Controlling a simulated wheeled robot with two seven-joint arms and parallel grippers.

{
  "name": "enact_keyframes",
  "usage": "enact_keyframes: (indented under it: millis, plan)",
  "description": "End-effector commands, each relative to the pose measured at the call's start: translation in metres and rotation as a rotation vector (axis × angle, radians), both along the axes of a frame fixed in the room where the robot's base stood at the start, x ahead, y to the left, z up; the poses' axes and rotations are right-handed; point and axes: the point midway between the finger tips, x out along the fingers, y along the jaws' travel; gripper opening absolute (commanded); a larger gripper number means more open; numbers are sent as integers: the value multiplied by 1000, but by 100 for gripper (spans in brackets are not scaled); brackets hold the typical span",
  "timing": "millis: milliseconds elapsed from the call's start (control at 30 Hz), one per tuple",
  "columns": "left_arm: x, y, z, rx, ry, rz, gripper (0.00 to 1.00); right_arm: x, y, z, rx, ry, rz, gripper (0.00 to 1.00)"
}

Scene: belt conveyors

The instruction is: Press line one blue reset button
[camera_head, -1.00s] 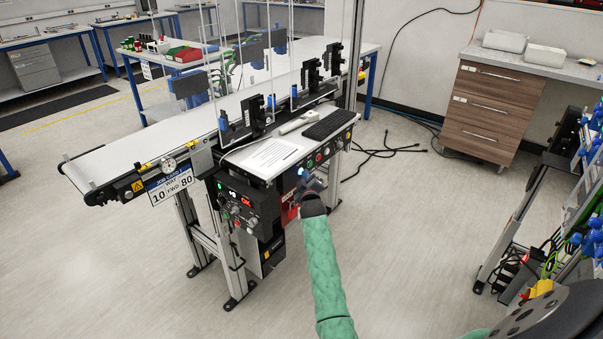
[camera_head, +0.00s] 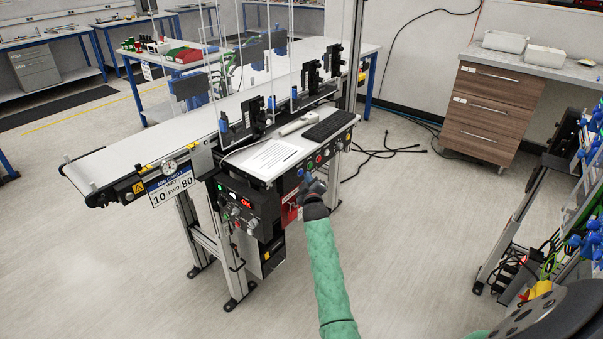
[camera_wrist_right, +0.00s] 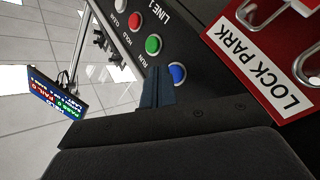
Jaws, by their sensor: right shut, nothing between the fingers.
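The blue button (camera_wrist_right: 177,74) sits on the dark panel marked LINE 1 (camera_wrist_right: 170,20), beside the green button (camera_wrist_right: 153,44) labelled RUN. In the head view the blue button (camera_head: 300,172) shows as a small dark blue spot at the panel's near end. My right gripper (camera_head: 309,181) is shut and empty, right at the panel front. In the wrist view its fingertips (camera_wrist_right: 152,84) are close beside the blue button; I cannot tell whether they touch it. My left gripper is not in view.
A red LOCK PARK plate (camera_wrist_right: 270,60) with metal hooks is next to the buttons. Red (camera_wrist_right: 134,21) and white (camera_wrist_right: 120,5) buttons continue along the panel. A control box (camera_head: 244,208) hangs left of my gripper. The floor in front of the conveyor is clear.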

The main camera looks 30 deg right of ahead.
Motion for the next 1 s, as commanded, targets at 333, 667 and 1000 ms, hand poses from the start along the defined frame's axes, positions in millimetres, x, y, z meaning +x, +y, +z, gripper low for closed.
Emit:
enact_keyframes:
  millis: [333, 667, 1000]
  plan:
    - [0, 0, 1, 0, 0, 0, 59, -2, -1, 0, 0, 0, 0, 0]
    - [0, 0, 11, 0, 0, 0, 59, -18, -8, 1, -1, 1, -1, 0]
    - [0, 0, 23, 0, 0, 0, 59, -43, -18, 1, -1, 0, 0, 0]
